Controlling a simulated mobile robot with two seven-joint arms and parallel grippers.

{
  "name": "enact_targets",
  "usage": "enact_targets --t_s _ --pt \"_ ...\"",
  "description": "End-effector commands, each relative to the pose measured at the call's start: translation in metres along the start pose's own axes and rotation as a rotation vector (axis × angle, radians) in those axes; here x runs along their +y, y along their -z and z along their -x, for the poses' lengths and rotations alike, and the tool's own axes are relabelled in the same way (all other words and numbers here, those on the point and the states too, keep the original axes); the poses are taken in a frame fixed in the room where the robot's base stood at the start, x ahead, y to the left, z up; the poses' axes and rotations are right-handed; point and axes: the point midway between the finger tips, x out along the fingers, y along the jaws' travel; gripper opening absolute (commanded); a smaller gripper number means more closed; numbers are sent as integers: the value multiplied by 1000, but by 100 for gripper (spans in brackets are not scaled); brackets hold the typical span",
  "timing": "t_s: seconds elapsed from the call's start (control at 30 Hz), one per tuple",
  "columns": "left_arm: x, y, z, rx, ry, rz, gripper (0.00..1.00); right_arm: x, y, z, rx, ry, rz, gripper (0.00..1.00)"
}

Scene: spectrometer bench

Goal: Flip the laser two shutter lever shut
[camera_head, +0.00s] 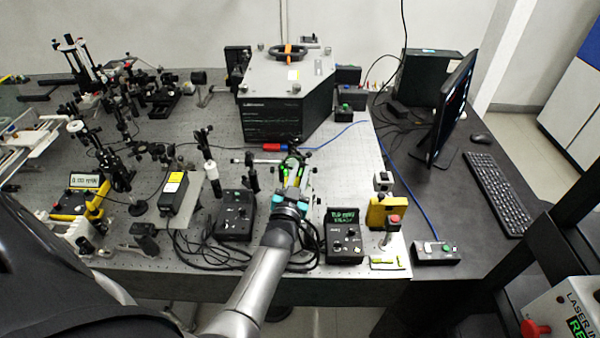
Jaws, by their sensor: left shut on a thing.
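My left gripper (291,163) reaches in from the bottom middle over the bench. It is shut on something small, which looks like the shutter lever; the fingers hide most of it. Green and yellow show around the fingertips, and a red cylinder (272,147) lies just beyond them to the left. Which way the lever points cannot be told. My right gripper is not in view.
Control boxes (235,214) and (345,236) stand on either side of my left arm, with black cables below. A large grey-topped instrument (287,100) stands behind. Optics crowd the left; a monitor (453,108) and keyboard (496,192) are at right.

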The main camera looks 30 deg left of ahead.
Motion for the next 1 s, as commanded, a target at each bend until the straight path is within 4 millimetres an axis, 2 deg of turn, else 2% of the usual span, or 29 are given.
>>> enact_targets --t_s 0.27,0.57,0.83,0.87,1.0 --pt "-1 0 0 5 1 14 0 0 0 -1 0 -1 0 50" --pt "-8 -1 1 41 7 190 0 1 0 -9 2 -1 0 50" --pt "-9 0 1 43 8 198 0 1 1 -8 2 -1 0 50" --pt "-9 0 1 43 8 198 20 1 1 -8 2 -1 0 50" --pt "-9 -1 1 42 8 198 36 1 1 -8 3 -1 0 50"
